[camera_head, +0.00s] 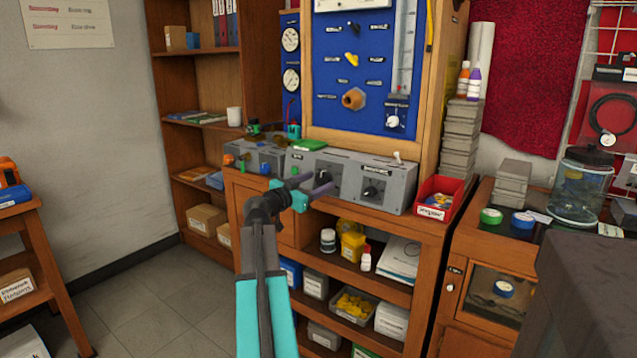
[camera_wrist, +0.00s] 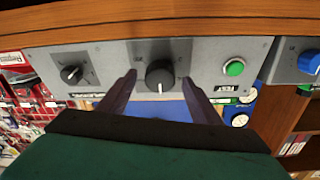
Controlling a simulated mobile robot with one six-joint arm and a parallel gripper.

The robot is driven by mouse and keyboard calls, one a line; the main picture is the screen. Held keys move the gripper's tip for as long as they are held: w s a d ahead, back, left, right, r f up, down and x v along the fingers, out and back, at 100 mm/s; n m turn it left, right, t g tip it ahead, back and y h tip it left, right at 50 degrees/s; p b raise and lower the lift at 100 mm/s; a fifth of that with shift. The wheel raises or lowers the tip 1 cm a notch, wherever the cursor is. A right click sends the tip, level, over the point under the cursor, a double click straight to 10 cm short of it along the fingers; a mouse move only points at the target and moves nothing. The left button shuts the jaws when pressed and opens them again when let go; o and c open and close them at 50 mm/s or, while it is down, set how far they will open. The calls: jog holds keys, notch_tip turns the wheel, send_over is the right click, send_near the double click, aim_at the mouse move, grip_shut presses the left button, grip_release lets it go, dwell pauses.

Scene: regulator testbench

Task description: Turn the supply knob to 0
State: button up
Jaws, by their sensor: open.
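A black knob with a white pointer line (camera_wrist: 160,72) is on the grey panel (camera_wrist: 205,60) in the wrist view. Its line points down in that picture. The open fingers of my gripper (camera_wrist: 159,80) stand on either side of the knob, with a visible gap at each side. In the head view my gripper (camera_head: 316,187) is at the front of the grey control box (camera_head: 345,181) and partly covers that knob. The knob's label and scale are not readable, so I cannot confirm from lettering that it is the supply knob.
A second black knob (camera_wrist: 72,74) and a green button (camera_wrist: 234,68) flank it in the wrist view. A blue knob (camera_wrist: 309,61) is further right. A red bin (camera_head: 438,198) stands beside the box. A wooden shelf unit (camera_head: 400,240) is below.

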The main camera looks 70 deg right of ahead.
jog(key=shift+s+d, duration=0.2)
jog(key=shift+d, duration=0.45)
jog(key=c, duration=1.1)
